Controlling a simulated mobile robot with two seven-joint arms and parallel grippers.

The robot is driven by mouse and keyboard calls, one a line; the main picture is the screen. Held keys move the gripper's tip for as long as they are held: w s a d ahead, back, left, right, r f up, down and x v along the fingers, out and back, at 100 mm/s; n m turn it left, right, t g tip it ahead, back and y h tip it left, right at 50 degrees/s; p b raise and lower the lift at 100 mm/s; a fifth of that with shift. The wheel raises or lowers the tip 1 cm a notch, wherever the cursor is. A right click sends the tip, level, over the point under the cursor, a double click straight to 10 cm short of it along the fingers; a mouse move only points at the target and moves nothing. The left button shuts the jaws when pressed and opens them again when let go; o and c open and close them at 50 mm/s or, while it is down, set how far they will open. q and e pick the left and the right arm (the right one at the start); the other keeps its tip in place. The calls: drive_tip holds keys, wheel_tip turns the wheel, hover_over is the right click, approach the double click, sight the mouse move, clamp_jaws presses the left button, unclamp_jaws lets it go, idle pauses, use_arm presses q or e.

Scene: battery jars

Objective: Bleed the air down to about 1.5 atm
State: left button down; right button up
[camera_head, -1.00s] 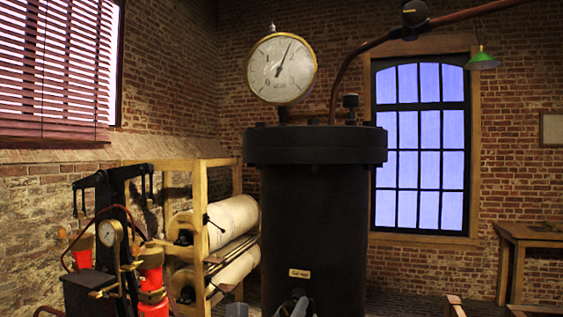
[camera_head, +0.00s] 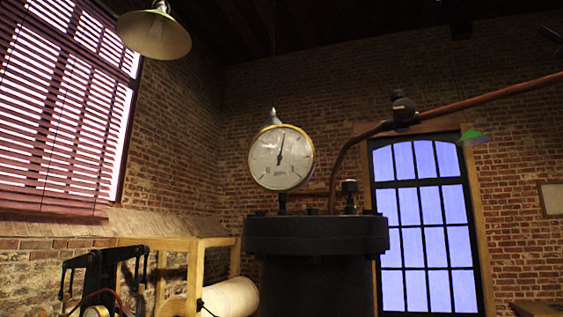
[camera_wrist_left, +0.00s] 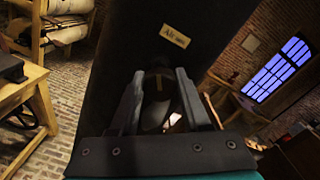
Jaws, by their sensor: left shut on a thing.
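The round white pressure gauge (camera_head: 281,158) stands on top of the black air vessel (camera_head: 315,236) in the head view. Its dark needle points almost straight up, leaning slightly right; the scale numbers are too small to read surely. In the left wrist view, my left gripper (camera_wrist_left: 160,92) is shut on a dark, rounded knob (camera_wrist_left: 158,82) with a yellowish mark, low on the vessel wall, below a small cream label (camera_wrist_left: 175,36) starting "Air". The gripper is out of the head view. My right gripper is in neither view.
A dark pipe (camera_head: 345,152) arches from the vessel top to the right. A wooden rack (camera_head: 197,265) with a pale roll (camera_head: 228,298) and a black pump frame (camera_head: 100,268) stand left. The wrist view shows brick floor (camera_wrist_left: 72,95) left of the vessel.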

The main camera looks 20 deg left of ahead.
use_arm(q)
drive_tip(key=m+p, duration=0.2)
drive_tip(key=shift+r+p, duration=0.2)
drive_tip(key=shift+p, duration=0.1)
drive_tip(key=shift+m, duration=0.6)
drive_tip(key=m, duration=0.3)
drive_tip(key=shift+f+m, duration=0.2)
drive_tip(key=shift+m, duration=0.2)
drive_tip(key=shift+c, duration=1)
unclamp_jaws()
drive_tip(key=shift+s, duration=2.55)
